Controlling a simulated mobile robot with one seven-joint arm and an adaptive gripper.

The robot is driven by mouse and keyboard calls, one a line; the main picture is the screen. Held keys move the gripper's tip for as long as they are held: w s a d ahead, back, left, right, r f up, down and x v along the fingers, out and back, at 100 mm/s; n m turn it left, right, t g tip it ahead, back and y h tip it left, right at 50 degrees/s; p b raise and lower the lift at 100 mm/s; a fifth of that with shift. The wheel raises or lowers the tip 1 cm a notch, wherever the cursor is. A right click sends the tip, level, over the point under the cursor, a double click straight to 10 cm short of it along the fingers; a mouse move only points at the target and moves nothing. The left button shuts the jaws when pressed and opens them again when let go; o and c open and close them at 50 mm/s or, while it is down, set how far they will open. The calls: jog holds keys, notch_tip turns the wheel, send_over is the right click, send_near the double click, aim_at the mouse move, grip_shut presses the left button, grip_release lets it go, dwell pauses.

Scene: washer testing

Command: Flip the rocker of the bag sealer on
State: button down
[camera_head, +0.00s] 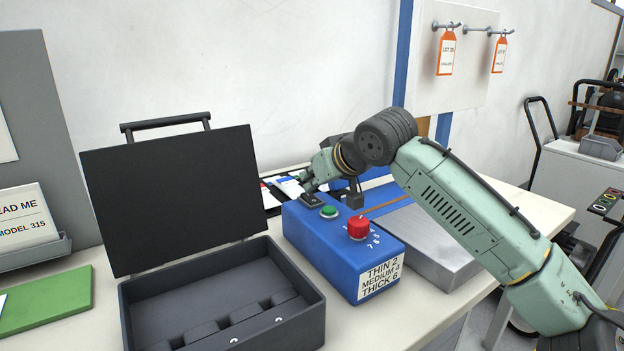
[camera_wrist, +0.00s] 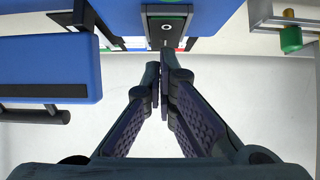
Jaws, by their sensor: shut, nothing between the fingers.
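The bag sealer (camera_head: 335,245) is a blue box on the table with a label reading THIN 2, MEDIUM 4, THICK 6. Its top carries a green button (camera_head: 329,212), a red knob (camera_head: 358,228) and, at the back left corner, a small black rocker (camera_head: 312,199). In the wrist view the rocker's dark housing (camera_wrist: 151,22) shows at top centre, partly hidden by the fingers. My gripper (camera_head: 306,188) is shut and empty, its tips right at the rocker. The shut fingertips also show in the wrist view (camera_wrist: 164,58). I cannot tell whether they touch it or which way the rocker is tilted.
An open black case (camera_head: 310,325) with foam compartments stands left of the sealer, its lid (camera_head: 170,195) raised close by. A metal plate (camera_head: 430,240) lies to the right. A green mat (camera_head: 50,300) and a grey READ ME stand (camera_head: 35,255) are far left.

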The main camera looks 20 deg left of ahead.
jog(key=shift+r, duration=0.1)
jog(key=p, duration=0.3)
jog(key=shift+w+a+r+g+h, duration=0.1)
jog(key=shift+a+g+h, duration=0.2)
jog(key=shift+h, duration=0.1)
jog(key=shift+d+f+b, duration=0.1)
jog(key=shift+f+b, duration=0.2)
jog(key=shift+f, duration=0.2)
jog(key=shift+d, duration=0.1)
jog(key=shift+s+d+r, duration=0.1)
jog(key=shift+s+d, duration=0.35)
jog(key=shift+d, duration=0.15)
